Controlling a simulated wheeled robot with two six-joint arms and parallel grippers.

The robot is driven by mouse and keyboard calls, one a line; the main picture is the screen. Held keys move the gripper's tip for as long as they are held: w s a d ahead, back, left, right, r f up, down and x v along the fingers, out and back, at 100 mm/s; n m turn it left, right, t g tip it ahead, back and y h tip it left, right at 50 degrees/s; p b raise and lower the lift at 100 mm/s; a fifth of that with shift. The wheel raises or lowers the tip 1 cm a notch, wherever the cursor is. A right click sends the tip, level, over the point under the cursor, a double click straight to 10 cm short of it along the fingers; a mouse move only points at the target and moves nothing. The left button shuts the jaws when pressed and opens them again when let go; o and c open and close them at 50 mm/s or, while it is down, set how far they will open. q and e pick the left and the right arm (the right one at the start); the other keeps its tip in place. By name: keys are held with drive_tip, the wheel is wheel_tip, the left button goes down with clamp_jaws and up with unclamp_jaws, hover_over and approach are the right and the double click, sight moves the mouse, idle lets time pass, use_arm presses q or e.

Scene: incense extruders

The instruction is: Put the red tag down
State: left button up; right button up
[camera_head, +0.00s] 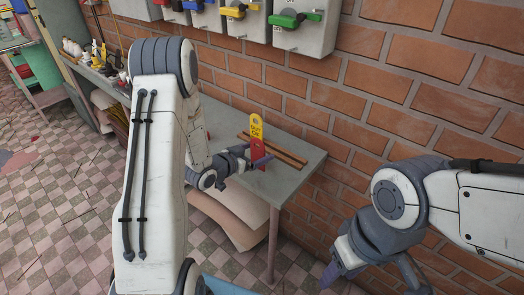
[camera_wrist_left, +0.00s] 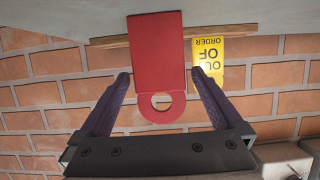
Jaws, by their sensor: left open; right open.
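The red tag (camera_wrist_left: 158,50), a flat plate with a round hole at one end, is between the spread fingers of my left gripper (camera_wrist_left: 160,74) in the left wrist view. A gap shows on each side of it, so the fingers are apart from it. In the head view the red tag (camera_head: 259,154) is upright at the wooden strips on the table, partly hidden by my left gripper (camera_head: 254,160). Whether its lower edge sits in the slot I cannot tell. My right gripper (camera_head: 372,276) is open and empty, away from the table.
A yellow "out of order" tag (camera_head: 257,124) stands beside and behind the red one; it also shows in the left wrist view (camera_wrist_left: 208,56). The wooden strips (camera_head: 284,153) lie on the grey table (camera_head: 301,145) against a brick wall. Boxes with coloured handles (camera_head: 305,35) hang above.

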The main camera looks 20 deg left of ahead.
use_arm(q)
drive_tip(key=v, duration=0.8)
drive_tip(key=s+d+r+m+g+y, duration=0.1)
drive_tip(key=s+d+g+y, duration=0.2)
drive_tip(key=d, duration=0.4)
drive_tip(key=s+d+r+m+g+y, duration=0.1)
drive_tip(key=s+d+r+g, duration=0.1)
drive_tip(key=s+d+g, duration=0.3)
drive_tip(key=s+d+r+g, duration=0.2)
drive_tip(key=s+d, duration=0.1)
drive_tip(key=s, duration=0.3)
drive_tip(key=s+d+r+m+g, duration=0.1)
drive_tip(key=s+d, duration=0.2)
drive_tip(key=s, duration=0.4)
drive_tip(key=s+d+r+g, duration=0.2)
drive_tip(key=s+d, duration=0.1)
drive_tip(key=s, duration=0.3)
wheel_tip(320, 180, up, 6)
drive_tip(key=p, duration=0.6)
drive_tip(key=shift+s+a, duration=0.15)
